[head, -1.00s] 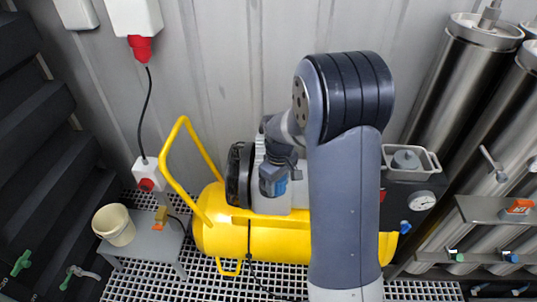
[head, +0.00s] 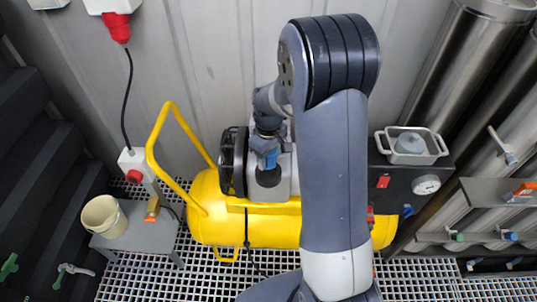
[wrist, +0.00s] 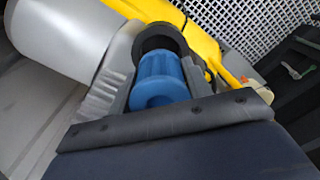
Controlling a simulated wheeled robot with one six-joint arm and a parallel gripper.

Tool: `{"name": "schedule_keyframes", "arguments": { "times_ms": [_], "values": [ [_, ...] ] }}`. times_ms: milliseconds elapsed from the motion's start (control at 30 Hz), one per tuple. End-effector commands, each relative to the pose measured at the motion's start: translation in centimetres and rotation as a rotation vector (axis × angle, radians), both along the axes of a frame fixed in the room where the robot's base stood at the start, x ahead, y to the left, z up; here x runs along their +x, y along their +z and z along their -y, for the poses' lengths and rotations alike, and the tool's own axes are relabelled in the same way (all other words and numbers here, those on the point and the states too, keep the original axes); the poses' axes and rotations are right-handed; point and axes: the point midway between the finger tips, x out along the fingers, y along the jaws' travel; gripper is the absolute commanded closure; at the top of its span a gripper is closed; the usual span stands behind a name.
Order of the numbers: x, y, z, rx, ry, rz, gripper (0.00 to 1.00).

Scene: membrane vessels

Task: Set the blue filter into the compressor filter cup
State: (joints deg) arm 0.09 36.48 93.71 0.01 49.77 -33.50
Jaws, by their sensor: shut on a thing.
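In the head view the filter (head: 271,158) shows as a small blue patch below my gripper (head: 270,150), over the compressor. The compressor filter cup (head: 268,177) is a dark round opening on the grey compressor body, just below the filter in the picture. In the wrist view the dark cup rim (wrist: 160,38) lies just beyond the filter's far end. I cannot tell whether they touch.
The yellow compressor tank (head: 225,217) with its looped handle (head: 153,140) stands on a grated floor. A grey stool (head: 130,238) with a cream bucket (head: 103,216) is at left. A metal tray (head: 412,146) sits on the dark box at right, near steel cylinders.

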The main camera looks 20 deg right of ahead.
Motion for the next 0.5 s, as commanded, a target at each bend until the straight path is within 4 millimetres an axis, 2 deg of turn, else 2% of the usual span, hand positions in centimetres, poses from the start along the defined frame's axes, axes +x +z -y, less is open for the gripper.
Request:
{"name": "schedule_keyframes", "arguments": {
  "times_ms": [500],
  "values": [
    [0.0,-3.4,0.0,0.0,0.0,0.0,0.76]
  ]
}}
